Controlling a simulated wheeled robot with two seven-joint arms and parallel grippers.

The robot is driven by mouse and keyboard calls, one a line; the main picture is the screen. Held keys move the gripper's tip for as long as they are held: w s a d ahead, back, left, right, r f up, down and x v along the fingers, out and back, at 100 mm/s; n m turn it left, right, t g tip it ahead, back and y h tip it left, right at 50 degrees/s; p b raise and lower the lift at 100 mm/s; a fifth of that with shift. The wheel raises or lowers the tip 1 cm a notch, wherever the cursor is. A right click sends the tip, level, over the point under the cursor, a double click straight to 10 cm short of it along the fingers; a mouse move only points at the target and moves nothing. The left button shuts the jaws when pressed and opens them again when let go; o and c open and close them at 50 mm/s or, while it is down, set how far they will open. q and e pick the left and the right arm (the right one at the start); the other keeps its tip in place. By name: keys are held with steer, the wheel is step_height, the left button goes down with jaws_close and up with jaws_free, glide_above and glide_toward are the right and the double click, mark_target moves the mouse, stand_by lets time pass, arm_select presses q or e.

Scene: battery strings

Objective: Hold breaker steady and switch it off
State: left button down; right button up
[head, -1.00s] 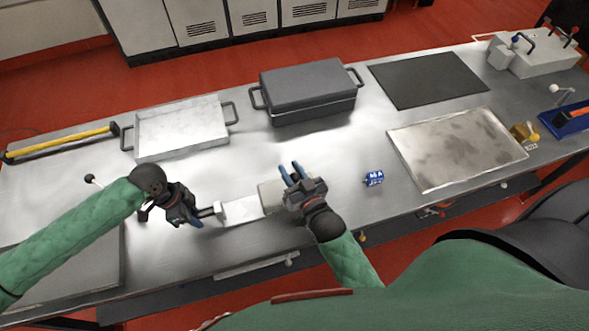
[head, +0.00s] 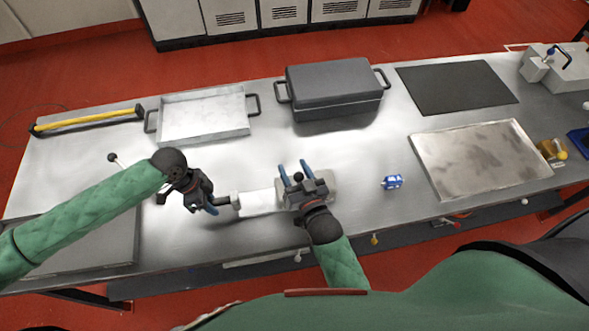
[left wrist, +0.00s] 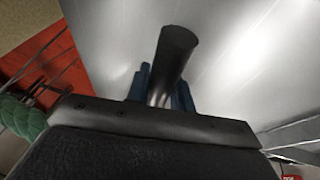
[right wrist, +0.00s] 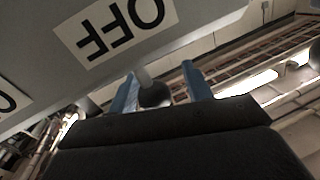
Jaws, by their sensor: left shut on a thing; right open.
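The breaker (head: 260,202) lies on the metal table, a pale box with a light plate and a dark handle at its left end. My left gripper (head: 212,207) is shut on that handle (left wrist: 174,55), which stands up between its blue fingers in the left wrist view. My right gripper (head: 295,168) is open above the breaker's right part and hides much of it. The lever's black knob (right wrist: 155,95) is between its blue fingers, with gaps visible. An OFF label (right wrist: 115,25) shows upside down on the grey housing in the right wrist view.
A small blue item (head: 392,182) lies right of the breaker. Behind stand a shallow metal tray (head: 205,133) and a dark lidded box (head: 335,90). A stained plate (head: 480,158) and a black mat (head: 456,87) lie at right. The table between is clear.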

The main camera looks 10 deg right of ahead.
arm_select(q)
steer(key=shift+a, duration=0.1)
arm_select(e)
steer(key=s+d, duration=0.2)
steer(key=s, duration=0.9)
steer(key=shift+s+d, duration=0.15)
steer(key=shift+s, duration=0.25)
arm_select(q)
steer(key=c, duration=1.1)
jaws_free()
steer(key=shift+c, duration=0.2)
steer(key=v, duration=1.2)
steer(key=shift+f, duration=0.1)
arm_select(e)
steer(key=shift+f, duration=0.1)
